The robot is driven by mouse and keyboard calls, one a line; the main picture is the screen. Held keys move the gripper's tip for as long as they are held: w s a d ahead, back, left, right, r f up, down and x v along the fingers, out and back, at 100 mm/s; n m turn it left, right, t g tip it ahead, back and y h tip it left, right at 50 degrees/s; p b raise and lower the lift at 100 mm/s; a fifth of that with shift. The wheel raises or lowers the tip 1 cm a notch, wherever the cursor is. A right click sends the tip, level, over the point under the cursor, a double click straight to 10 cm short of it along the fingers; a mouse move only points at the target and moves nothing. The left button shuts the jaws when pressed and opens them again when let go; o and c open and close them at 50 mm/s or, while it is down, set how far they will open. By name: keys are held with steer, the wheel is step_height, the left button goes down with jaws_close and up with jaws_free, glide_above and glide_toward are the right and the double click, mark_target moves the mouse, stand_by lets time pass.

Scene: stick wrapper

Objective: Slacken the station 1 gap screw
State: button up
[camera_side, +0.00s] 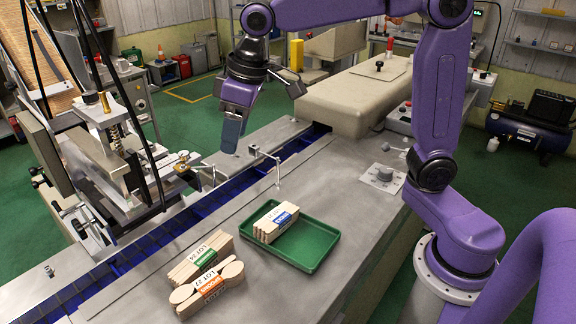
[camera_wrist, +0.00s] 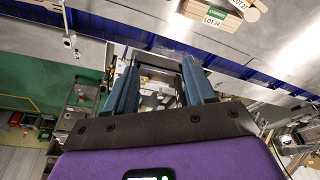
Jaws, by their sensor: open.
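The wrapping station (camera_side: 95,150) stands at the left beside the conveyor, away from my gripper. No station number is readable, and I cannot tell which of these is the station 1 gap screw.
A blue conveyor channel (camera_side: 148,228) runs along the bench. A green tray (camera_side: 310,246) holds a wooden-stick bundle (camera_side: 275,223). Banded bundles marked LOT 24 (camera_side: 203,258) and LOT 27 (camera_side: 208,288) lie left of it. A thin metal bracket (camera_side: 277,168) rises beside the channel.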

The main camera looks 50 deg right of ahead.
steer(key=s+d+f+n, duration=0.1)
steer(key=s+f, duration=0.1)
steer(key=s, duration=0.3)
steer(key=s+d+f+n+g, duration=0.1)
steer(key=s+f, duration=0.1)
steer(key=s, duration=0.3)
steer(key=shift+s+f+n, duration=0.25)
steer(key=shift+s+n, duration=0.05)
steer(key=shift+s, duration=0.05)
step_height(320, 180, up, 9)
steer(key=m+t, duration=0.3)
steer(key=m, duration=0.4)
glide_above(185, 153)
steer(key=s+d, duration=0.1)
steer(key=s, duration=0.6)
steer(key=x, duration=1.1)
steer(key=d+x, duration=0.1)
steer(key=x, duration=0.4)
steer(key=shift+f, duration=0.5)
jaws_close()
steer(key=shift+n, duration=0.3)
